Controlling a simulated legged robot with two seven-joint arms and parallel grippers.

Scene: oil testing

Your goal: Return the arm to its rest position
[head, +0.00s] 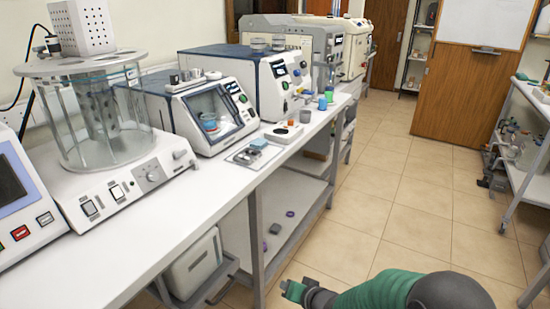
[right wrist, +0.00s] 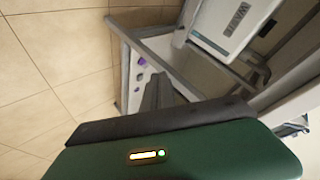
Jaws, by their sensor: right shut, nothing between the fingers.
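My right gripper (head: 291,289) is low at the bottom of the head view, at the end of my green and dark forearm. It is over the tiled floor, in front of the bench and apart from it. In the right wrist view the dark fingers (right wrist: 157,92) are together with nothing between them. They point toward the bench's lower shelf, with a gap that I cannot judge exactly. My left gripper is in neither view.
The long white bench (head: 135,238) carries several testing machines along the left. Its lower shelf (head: 300,190) holds small purple items. A cart (head: 535,182) stands at the right. The tiled floor (head: 395,205) between them is mostly clear.

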